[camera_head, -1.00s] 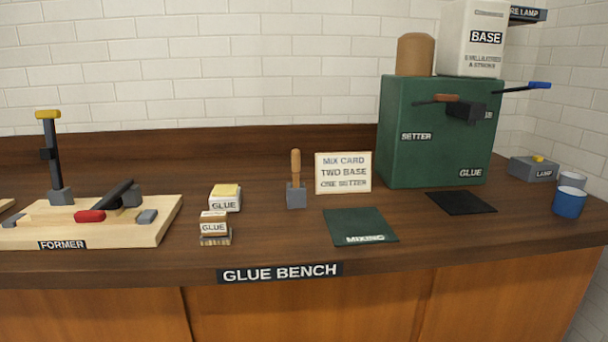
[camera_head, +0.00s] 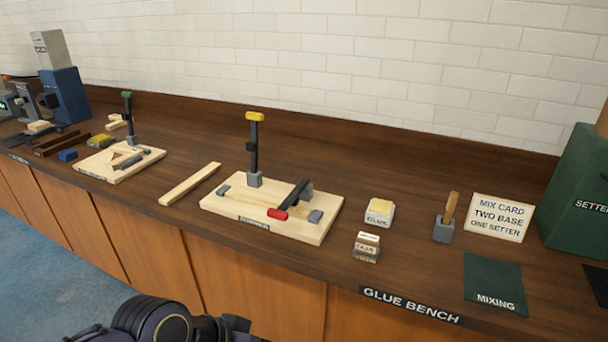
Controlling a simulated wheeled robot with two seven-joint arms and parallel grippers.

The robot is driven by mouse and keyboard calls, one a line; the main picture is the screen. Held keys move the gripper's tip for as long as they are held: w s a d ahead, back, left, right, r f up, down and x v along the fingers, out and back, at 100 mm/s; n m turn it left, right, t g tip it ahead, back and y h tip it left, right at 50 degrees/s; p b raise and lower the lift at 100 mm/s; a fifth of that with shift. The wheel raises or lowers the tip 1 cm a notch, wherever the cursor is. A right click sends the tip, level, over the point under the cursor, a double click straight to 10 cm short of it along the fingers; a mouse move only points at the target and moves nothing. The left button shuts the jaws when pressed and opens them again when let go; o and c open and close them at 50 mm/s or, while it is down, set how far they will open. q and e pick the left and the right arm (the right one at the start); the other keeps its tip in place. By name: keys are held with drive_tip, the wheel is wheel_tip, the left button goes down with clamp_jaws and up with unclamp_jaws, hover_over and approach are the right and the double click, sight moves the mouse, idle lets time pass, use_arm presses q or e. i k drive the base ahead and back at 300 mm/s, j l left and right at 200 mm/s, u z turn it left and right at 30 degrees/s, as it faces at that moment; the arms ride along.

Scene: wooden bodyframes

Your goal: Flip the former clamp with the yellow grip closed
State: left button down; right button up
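The former (camera_head: 222,205) is a pale wooden board on the bench, near the middle of the head view. Its clamp with the yellow grip (camera_head: 255,116) stands upright on a dark lever (camera_head: 254,148) above a grey block at the board's back. A second clamp with a red grip (camera_head: 277,214) lies low across the board, its dark lever slanting up to the right. A dark part of my own arm (camera_head: 152,318) shows at the bottom left, below the bench edge. Neither gripper's fingers can be seen.
A loose wooden strip (camera_head: 190,184) lies left of the former. Another board with a green-grip clamp (camera_head: 127,96) stands farther left. Two glue-side blocks (camera_head: 379,213) (camera_head: 367,246), a brush (camera_head: 447,218), a mix card (camera_head: 499,217) and a mixing mat (camera_head: 494,284) are to the right.

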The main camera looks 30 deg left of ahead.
sight(252, 146)
drive_tip(key=u, duration=1.15)
